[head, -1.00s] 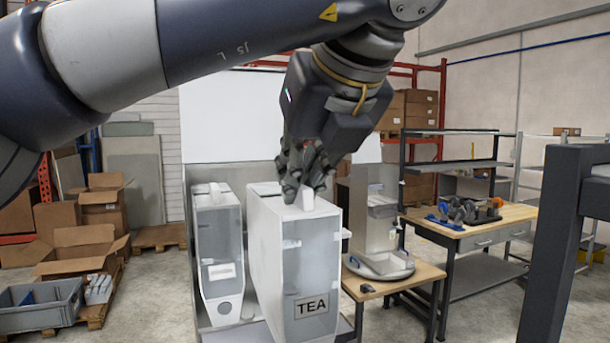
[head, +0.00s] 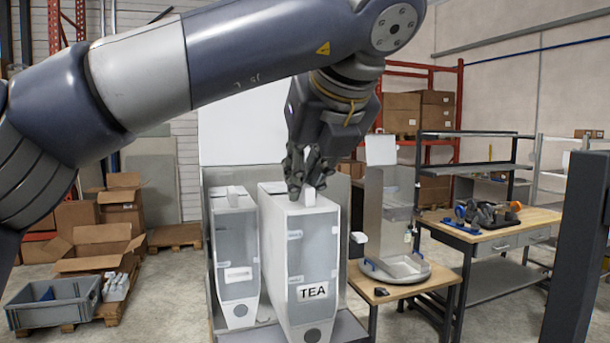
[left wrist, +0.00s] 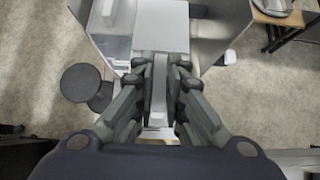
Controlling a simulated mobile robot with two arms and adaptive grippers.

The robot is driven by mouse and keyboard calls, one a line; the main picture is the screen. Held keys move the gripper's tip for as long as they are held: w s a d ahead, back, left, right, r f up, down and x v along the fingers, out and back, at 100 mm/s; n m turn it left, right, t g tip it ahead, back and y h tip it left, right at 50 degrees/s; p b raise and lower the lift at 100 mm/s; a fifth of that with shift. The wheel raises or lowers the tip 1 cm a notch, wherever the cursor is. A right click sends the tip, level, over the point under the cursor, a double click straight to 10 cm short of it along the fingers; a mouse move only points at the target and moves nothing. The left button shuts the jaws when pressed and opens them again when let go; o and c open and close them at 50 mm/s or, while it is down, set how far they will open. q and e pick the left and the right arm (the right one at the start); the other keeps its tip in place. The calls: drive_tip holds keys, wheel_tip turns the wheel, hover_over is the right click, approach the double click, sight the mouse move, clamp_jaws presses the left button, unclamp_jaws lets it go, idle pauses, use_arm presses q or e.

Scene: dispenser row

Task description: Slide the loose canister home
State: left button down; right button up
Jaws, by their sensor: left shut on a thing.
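The canister labelled TEA (head: 312,262), tall and white with a grey clear front, stands upright at the middle of the head view. My left gripper (head: 308,183) comes down from above and is shut on the white grip (head: 308,197) on its top. In the left wrist view, the fingers (left wrist: 160,80) close on both sides of the grip, over the canister's white top (left wrist: 160,25). A narrower canister with a blank label (head: 237,255) stands just left of it. The canister's back end is hidden from the head view. My right gripper is not in view.
A small wooden table (head: 430,283) with a scale-like device (head: 396,266) stands close on the right. A workbench (head: 497,233) is behind it. A white panel rises behind the canisters.

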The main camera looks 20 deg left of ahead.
use_arm(q)
drive_tip(key=shift+r, duration=0.1)
drive_tip(key=p, duration=0.2)
approach(282, 186)
drive_tip(key=shift+x, duration=2.5)
drive_tip(key=shift+b, duration=0.3)
drive_tip(key=shift+w+a+f, duration=0.2)
drive_tip(key=shift+f, duration=0.35)
drive_tip(key=shift+w+a+f+b, duration=0.25)
drive_tip(key=shift+w+f+b, duration=0.1)
drive_tip(key=shift+w+b, duration=0.1)
drive_tip(key=shift+s, duration=0.1)
